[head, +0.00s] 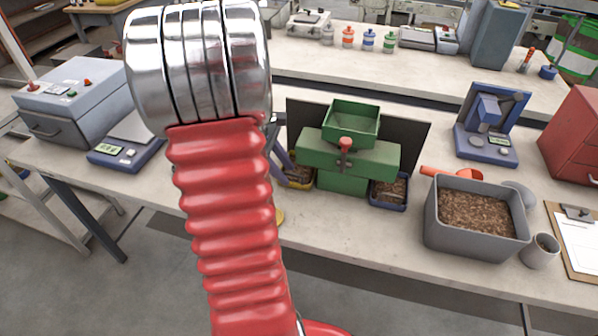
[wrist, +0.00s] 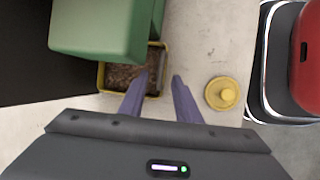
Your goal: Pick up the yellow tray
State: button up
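The yellow tray (wrist: 101,82) holds brown pellets and sits on the bench at the foot of the green machine (head: 347,158), partly under its green body in the wrist view. In the head view the tray (head: 302,187) shows only in part, left of the machine's base, with my arm covering its left side. My gripper (wrist: 160,76) is open, with two purple fingers pointing at the tray. In the wrist view the left finger overlaps the tray's inside and the right finger is outside its right wall. I cannot tell whether either touches it.
A yellow knobbed lid (wrist: 222,94) lies right of the fingers. A blue tray (head: 389,192) of pellets sits at the machine's other side. A grey bin (head: 440,227) of pellets and a red scoop (head: 452,174) are farther right. A dark panel (head: 413,137) stands behind the machine.

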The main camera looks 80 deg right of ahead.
jog(key=shift+c, duration=0.5)
grip_shut()
jog(key=shift+r, duration=0.5)
jog(key=shift+w+a+r, duration=0.1)
jog(key=shift+w+r, duration=0.05)
jog(key=shift+w, duration=0.15)
jog(key=w+a, duration=0.1)
jog(key=w, duration=0.4)
jog(key=w+a, duration=0.1)
jog(key=w, duration=0.1)
jog(key=shift+w+a+r, duration=0.15)
jog(key=shift+a+r, duration=0.05)
jog(key=shift+a, duration=0.1)
notch_tip(320, 180, up, 13)
jog(key=shift+r, duration=0.2)
